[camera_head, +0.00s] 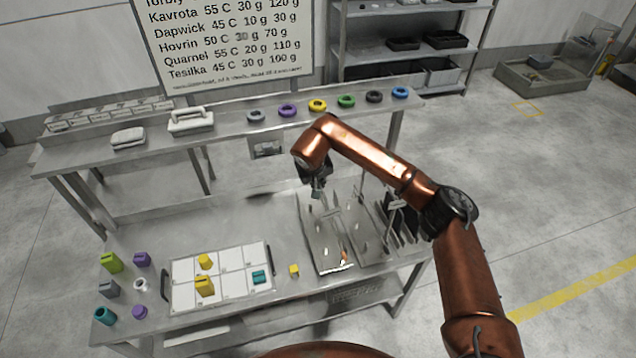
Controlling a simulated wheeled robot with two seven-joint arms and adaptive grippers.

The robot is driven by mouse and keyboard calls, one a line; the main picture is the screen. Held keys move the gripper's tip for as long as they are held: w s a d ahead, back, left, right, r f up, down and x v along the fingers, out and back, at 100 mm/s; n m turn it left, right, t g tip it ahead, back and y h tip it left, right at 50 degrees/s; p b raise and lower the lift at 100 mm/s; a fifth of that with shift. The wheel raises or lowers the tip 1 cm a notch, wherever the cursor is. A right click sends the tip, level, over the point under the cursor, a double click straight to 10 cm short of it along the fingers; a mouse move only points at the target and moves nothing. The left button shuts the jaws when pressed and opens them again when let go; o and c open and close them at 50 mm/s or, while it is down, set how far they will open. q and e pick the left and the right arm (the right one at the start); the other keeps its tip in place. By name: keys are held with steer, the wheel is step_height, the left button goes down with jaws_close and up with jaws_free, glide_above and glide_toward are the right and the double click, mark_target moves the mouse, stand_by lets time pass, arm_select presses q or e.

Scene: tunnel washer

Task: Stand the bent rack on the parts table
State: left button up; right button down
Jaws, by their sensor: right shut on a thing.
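My right gripper (318,192) hangs from the copper arm over the back of the grey pegged trays. It is shut on a small grey piece, mostly hidden by the fingers. I cannot tell whether this piece is part of the bent rack. The parts table (235,215) is a grey metal bench with a raised back shelf. Two flat trays, a left one (318,238) and a right one (368,240), lie at its right side with short upright pegs. Dark upright plates (408,222) stand beside them at the right end. My left gripper is out of view.
A white gridded board (232,283) holds yellow and teal pieces; a yellow block (294,270) lies beside it. Several coloured parts stand at the front left. The middle of the bench is clear.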

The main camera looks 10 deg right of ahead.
steer(key=shift+r, duration=0.25)
steer(key=shift+s+f, duration=0.1)
steer(key=shift+f, duration=0.35)
stand_by(0.6)
steer(key=shift+f+b, duration=0.15)
steer(key=shift+b, duration=0.2)
steer(key=shift+f+b, duration=0.55)
steer(key=shift+f, duration=0.75)
steer(key=c, duration=2.1)
jaws_free()
steer(key=shift+s, duration=0.1)
steer(key=shift+o, duration=0.3)
steer(key=shift+f, duration=0.3)
steer(key=v, duration=1.2)
